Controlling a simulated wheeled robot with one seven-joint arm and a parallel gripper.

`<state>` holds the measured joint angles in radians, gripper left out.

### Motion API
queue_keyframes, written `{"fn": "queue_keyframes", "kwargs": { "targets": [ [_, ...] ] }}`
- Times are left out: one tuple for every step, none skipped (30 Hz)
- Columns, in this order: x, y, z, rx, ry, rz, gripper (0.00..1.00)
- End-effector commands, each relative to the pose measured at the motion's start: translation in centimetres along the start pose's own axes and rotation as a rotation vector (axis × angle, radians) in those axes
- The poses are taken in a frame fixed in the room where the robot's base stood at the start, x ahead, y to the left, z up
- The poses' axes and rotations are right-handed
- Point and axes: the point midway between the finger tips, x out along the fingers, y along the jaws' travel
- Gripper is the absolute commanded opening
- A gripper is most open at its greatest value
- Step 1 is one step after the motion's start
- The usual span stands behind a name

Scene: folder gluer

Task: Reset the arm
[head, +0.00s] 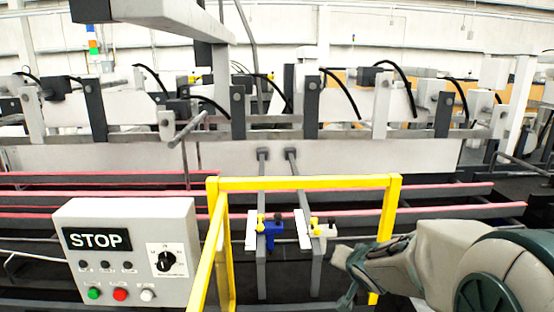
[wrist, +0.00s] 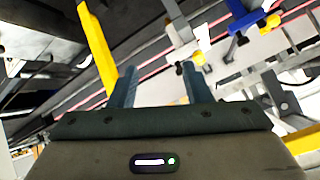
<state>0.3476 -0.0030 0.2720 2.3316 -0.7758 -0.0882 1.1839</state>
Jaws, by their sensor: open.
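My gripper (head: 348,268) is at the lower right in the head view, its fingers pointing left near the yellow guard frame. In the wrist view my gripper (wrist: 160,88) has its two fingers spread apart, with nothing between them. My arm reaches in from the right edge of the head view. The gripper is open and empty.
A yellow guard frame (head: 300,183) stands close to my gripper. Behind it are a blue clamp (head: 270,229) and a white-and-yellow clamp (head: 322,230) on grey bars. A grey control box (head: 130,250) with a STOP sign stands left. The folder gluer (head: 350,158) spans the back.

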Motion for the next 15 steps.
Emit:
{"fn": "queue_keyframes", "kwargs": {
  "targets": [
    [-1.6, 0.7, 0.2, -0.047, 0.007, 0.058, 0.44],
    [-2.5, 1.2, 0.5, -0.075, 0.002, 0.096, 0.44],
    [-3.8, 1.9, 0.8, -0.108, -0.009, 0.143, 0.44],
    [-4.8, 2.3, 1.3, -0.134, -0.024, 0.173, 0.44],
    [-5.8, 2.8, 1.8, -0.157, -0.041, 0.202, 0.44],
    [-7.1, 3.3, 2.5, -0.185, -0.069, 0.232, 0.44],
    [-8.1, 3.7, 3.2, -0.206, -0.095, 0.252, 0.44],
    [-9.1, 4.0, 4.0, -0.227, -0.124, 0.267, 0.44],
    [-10.4, 4.4, 5.0, -0.253, -0.166, 0.279, 0.44],
    [-11.4, 4.6, 5.9, -0.273, -0.199, 0.283, 0.44],
    [-12.3, 4.8, 6.9, -0.291, -0.235, 0.282, 0.44],
    [-13.5, 4.9, 8.1, -0.316, -0.282, 0.274, 0.44],
    [-14.3, 5.0, 9.0, -0.333, -0.315, 0.264, 0.44],
    [-15.1, 5.0, 9.9, -0.35, -0.348, 0.251, 0.44],
    [-16.0, 5.0, 11.0, -0.37, -0.389, 0.232, 0.44]
  ]
}}
